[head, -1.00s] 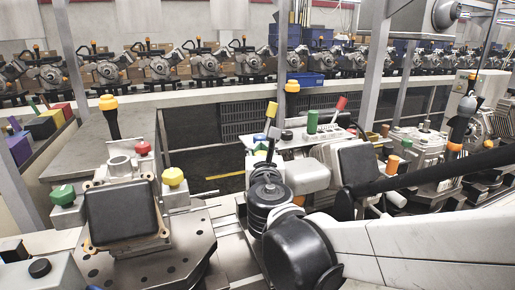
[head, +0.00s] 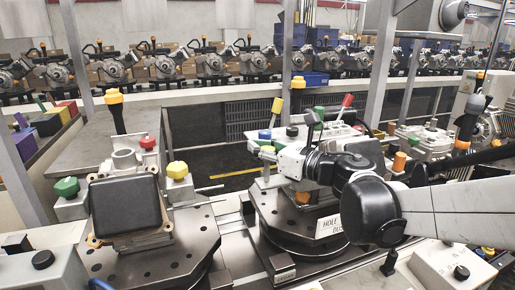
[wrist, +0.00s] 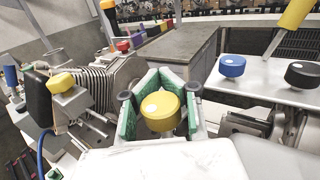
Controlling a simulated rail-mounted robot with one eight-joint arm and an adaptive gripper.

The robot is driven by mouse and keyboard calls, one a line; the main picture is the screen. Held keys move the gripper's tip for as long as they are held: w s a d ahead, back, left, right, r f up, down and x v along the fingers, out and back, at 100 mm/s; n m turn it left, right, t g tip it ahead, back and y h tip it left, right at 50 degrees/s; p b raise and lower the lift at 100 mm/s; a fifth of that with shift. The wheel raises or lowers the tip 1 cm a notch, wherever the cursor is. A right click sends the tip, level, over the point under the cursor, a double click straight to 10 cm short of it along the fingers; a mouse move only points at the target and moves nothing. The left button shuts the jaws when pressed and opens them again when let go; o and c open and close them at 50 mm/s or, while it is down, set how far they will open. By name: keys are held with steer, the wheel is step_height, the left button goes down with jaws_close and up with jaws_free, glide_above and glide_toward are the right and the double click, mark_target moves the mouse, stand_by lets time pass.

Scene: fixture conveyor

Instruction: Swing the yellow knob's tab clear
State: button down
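A round yellow knob (wrist: 161,108) with a white dot shows in the wrist view, between the green-padded fingers of my gripper (wrist: 160,102). The fingers are spread, with a visible gap to the knob on both sides. In the head view my gripper (head: 262,149) reaches left beside the panel, and this knob is hidden. No tab can be made out under it. Another yellow knob (head: 177,170), faceted, stands on the left fixture; it also shows at the left of the wrist view (wrist: 61,82).
A blue knob (wrist: 232,66) and a black knob (wrist: 302,74) stand on the panel to the right. A yellow-handled lever (wrist: 294,14) rises behind them. The left fixture holds a dark-covered housing (head: 125,207), a green knob (head: 67,187) and a red knob (head: 148,142).

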steer(key=shift+s+a+f+n+g+y+b, duration=0.1)
steer(key=shift+s+n+g+y+b, duration=0.05)
steer(key=shift+n+g+y, duration=0.55)
steer(key=shift+s+f+n+g+y+b, duration=0.15)
steer(key=shift+n+g+y, duration=0.25)
steer(key=shift+g, duration=0.5)
steer(key=shift+r+n+g, duration=0.15)
steer(key=shift+n+g, duration=0.15)
steer(key=c, duration=1.6)
jaws_free()
steer(key=shift+r, duration=0.1)
steer(key=shift+s, duration=0.1)
steer(key=v, duration=1.2)
